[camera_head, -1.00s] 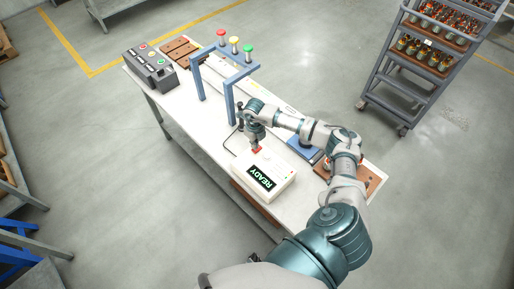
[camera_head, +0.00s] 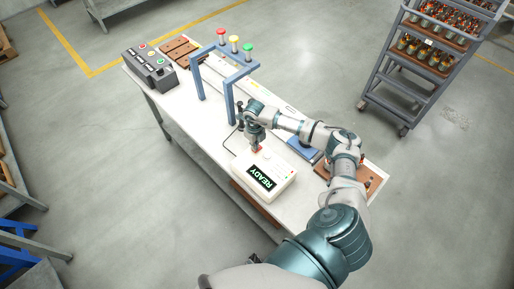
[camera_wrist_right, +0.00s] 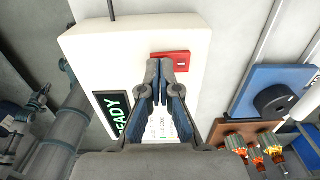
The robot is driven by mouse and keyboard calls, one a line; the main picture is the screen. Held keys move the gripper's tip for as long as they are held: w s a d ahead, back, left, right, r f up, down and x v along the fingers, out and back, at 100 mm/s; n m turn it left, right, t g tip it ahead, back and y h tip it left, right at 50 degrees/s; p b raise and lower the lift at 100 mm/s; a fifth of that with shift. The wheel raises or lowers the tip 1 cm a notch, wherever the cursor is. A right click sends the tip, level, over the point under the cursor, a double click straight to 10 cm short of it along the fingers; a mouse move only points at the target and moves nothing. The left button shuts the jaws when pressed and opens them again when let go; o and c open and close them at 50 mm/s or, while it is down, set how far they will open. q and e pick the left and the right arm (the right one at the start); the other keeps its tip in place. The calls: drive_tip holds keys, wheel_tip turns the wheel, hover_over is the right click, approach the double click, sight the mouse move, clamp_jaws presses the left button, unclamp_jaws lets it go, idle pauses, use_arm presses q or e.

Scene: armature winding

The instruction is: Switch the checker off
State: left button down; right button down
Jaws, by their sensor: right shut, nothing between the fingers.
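The checker (camera_head: 278,188) is a white box on the bench with a dark display (camera_head: 262,177) reading READY in green. In the right wrist view the checker (camera_wrist_right: 90,52) fills the middle, its display (camera_wrist_right: 115,112) partly cut off by my gripper. A red rocker switch (camera_wrist_right: 180,58) sits on its top face. My right gripper (camera_wrist_right: 160,66) is shut and empty, its fingertips at the switch's near left edge; I cannot tell whether they touch. In the head view the right gripper (camera_head: 257,147) points down at the checker's far end, partly hiding the switch. My left gripper is not in view.
A control box (camera_head: 150,67) is at the bench's far left. A blue unit with a black knob (camera_wrist_right: 274,100) lies right of the checker. A rack (camera_head: 418,75) stands beyond.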

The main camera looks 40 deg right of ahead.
drive_tip(key=shift+f, duration=0.35)
drive_tip(key=shift+r+p, duration=2.25)
drive_tip(key=shift+r, duration=1.35)
